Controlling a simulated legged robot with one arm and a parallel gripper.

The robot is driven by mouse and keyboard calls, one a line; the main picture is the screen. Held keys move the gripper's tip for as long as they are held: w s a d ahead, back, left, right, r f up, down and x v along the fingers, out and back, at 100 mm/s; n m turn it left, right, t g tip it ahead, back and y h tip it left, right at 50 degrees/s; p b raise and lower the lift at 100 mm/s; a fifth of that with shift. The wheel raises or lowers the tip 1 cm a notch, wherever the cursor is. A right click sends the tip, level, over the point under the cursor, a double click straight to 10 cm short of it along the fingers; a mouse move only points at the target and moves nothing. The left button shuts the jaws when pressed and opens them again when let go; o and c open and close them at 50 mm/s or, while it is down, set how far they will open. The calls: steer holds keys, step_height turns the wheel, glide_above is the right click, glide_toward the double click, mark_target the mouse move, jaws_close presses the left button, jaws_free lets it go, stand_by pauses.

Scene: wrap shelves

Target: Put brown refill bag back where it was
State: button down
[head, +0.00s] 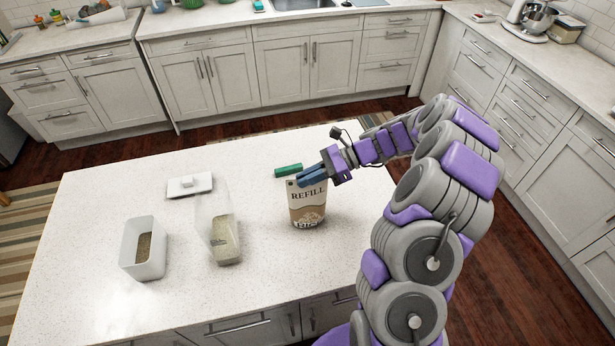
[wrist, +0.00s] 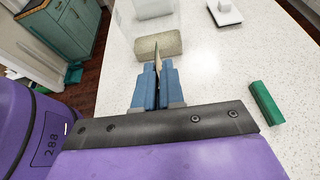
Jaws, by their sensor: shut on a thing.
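The brown refill bag (head: 308,210) is white on top with the word REFILL and brown below. It is upright at the right part of the island counter (head: 265,280). My gripper (head: 312,178) is shut on its top edge from above. In the wrist view, my gripper (wrist: 156,75) pinches the bag's thin edge (wrist: 156,56) between blue fingers. Most of the bag is hidden there. I cannot tell whether its bottom touches the counter.
A clear container (head: 222,230) with grainy contents stands left of the bag. A white open bin (head: 143,250) is farther left. A white lid with a knob (head: 189,185) lies behind them. A green block (head: 288,170) lies behind the bag. The counter's front middle is clear.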

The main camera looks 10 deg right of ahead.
steer(key=c, duration=1.6)
jaws_free()
steer(key=o, duration=0.4)
steer(key=shift+a, duration=0.45)
steer(key=shift+c, duration=0.2)
steer(key=p+v, duration=0.2)
steer(key=v, duration=1)
steer(key=s+a+r+n+g+h, duration=0.25)
steer(key=s+a+r+n, duration=0.25)
steer(key=s+a, duration=0.25)
steer(key=s+a+r+n+g+h, duration=0.1)
steer(key=s+a+r+n+h, duration=0.2)
steer(key=s+a+r+n, duration=0.4)
steer(key=s+d+f+n+t+h, duration=0.1)
steer(key=s+f+n+h, duration=0.1)
steer(key=s, duration=0.8)
steer(key=s+d+f+n+h, duration=0.2)
steer(key=s+n+h, duration=0.2)
steer(key=s, duration=0.6)
steer(key=shift+s+d+f+n+t+h, duration=0.25)
steer(key=shift+f+n+t+h, duration=0.1)
steer(key=shift+h, duration=0.7)
